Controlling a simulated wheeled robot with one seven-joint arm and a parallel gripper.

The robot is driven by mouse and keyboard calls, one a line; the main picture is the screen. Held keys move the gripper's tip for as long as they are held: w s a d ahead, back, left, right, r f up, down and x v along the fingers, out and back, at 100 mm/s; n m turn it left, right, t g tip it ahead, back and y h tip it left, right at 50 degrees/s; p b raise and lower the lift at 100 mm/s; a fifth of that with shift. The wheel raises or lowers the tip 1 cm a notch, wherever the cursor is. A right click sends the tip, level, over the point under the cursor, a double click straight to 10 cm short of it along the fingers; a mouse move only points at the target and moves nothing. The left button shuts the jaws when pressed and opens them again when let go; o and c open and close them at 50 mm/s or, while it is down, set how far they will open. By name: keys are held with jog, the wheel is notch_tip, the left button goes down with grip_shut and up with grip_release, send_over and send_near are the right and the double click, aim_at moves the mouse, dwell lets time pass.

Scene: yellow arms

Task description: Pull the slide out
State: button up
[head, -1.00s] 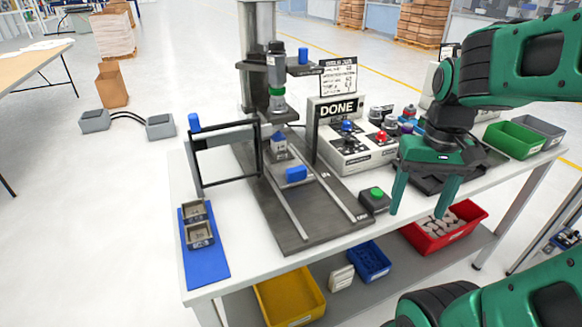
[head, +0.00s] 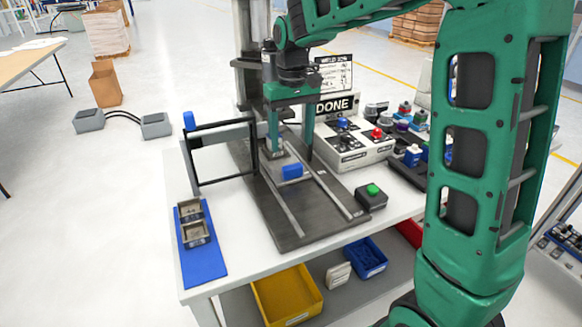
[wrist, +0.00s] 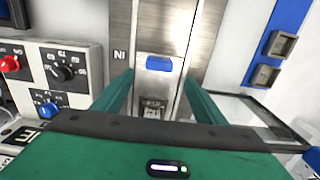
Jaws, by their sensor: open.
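The slide (head: 283,172) is a grey block on the rails of the dark press base (head: 312,222), with a blue handle (head: 292,171) on its front. It sits under the press column, at the rear of the rails. My gripper (head: 291,148) is open, its green fingers pointing down above and around the slide area. In the wrist view, the two fingers (wrist: 160,98) stand to either side of the slide (wrist: 153,105), and the blue handle (wrist: 159,63) shows beyond them. No contact with the handle is visible. The press head is largely hidden behind my arm.
A dark guard frame (head: 222,157) stands left of the rails. A blue mat (head: 204,265) with two small trays lies at left. The front rails are clear.

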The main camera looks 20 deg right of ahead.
aim_at(292, 166)
notch_tip(292, 166, down, 10)
jog(key=shift+r, duration=0.2)
jog(key=shift+c, duration=0.6)
